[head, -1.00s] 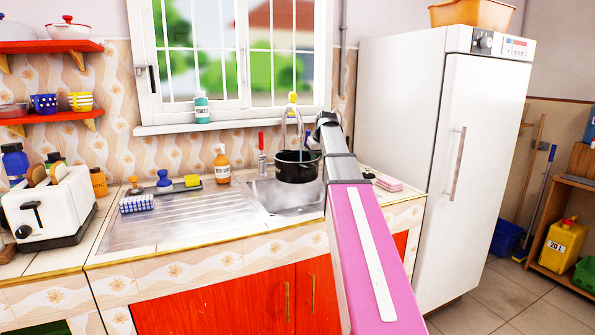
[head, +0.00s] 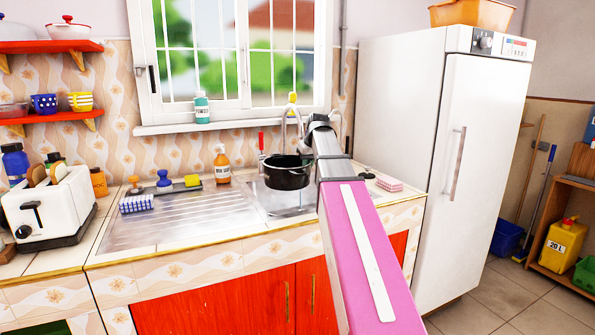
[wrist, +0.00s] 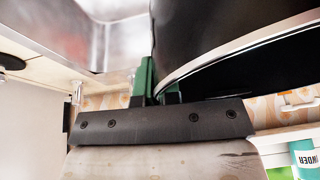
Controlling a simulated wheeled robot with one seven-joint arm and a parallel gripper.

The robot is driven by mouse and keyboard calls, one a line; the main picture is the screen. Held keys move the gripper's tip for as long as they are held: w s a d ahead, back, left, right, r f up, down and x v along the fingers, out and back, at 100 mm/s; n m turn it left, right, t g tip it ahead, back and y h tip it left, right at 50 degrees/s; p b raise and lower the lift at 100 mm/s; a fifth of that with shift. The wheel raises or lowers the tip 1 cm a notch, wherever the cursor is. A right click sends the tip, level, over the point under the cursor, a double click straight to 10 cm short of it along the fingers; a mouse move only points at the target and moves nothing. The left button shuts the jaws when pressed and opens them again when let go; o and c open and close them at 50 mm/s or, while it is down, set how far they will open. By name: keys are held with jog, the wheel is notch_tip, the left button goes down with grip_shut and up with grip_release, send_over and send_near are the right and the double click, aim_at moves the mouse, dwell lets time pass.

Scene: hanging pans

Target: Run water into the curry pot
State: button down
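A red lever (head: 261,141) stands just left of the spout. The pot's inside and any water are not clear. In the wrist view the dark pot wall (wrist: 235,40) fills the upper right. My gripper (wrist: 158,88) has green fingers close together at the pot's rim and looks shut on it. In the head view my arm hides the gripper's fingers.
A pink-checked item (head: 389,184) lies right of the sink, and the tall white fridge (head: 425,160) is close to my arm's right.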

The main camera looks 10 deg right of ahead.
aim_at(287, 172)
jog(key=shift+s+a, duration=1.15)
jog(key=shift+s, duration=0.25)
jog(key=s+a+r, duration=0.3)
jog(key=s+r, duration=0.1)
jog(key=r, duration=0.1)
jog(key=shift+s+a, duration=0.3)
jog(key=shift+a, duration=0.1)
